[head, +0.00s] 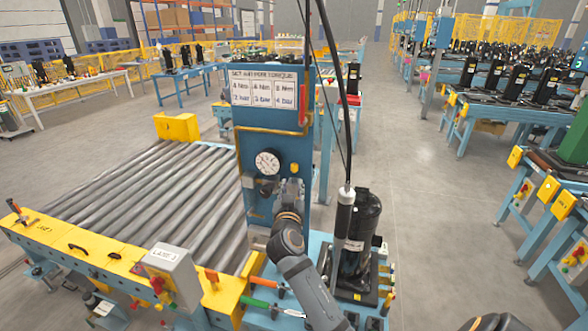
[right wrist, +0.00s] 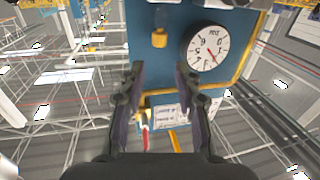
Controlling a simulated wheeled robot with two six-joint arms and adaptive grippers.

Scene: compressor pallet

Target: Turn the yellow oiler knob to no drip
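The blue panel (head: 262,147) carries a round white gauge (head: 267,163). In the right wrist view the panel appears turned over. There the yellow knob (right wrist: 159,38) is beyond the fingertips, left of the gauge (right wrist: 208,48). My right gripper (head: 291,190) is in front of the panel, just below the knob. In the right wrist view it (right wrist: 160,80) is open, with nothing between its fingers. My left gripper is not in view.
A sign (head: 268,88) tops the panel. A roller conveyor (head: 150,190) lies to the left. A black compressor (head: 360,235) and a hanging tool (head: 343,215) stand close on the right of my arm. A grey control box (head: 170,275) is at the front left.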

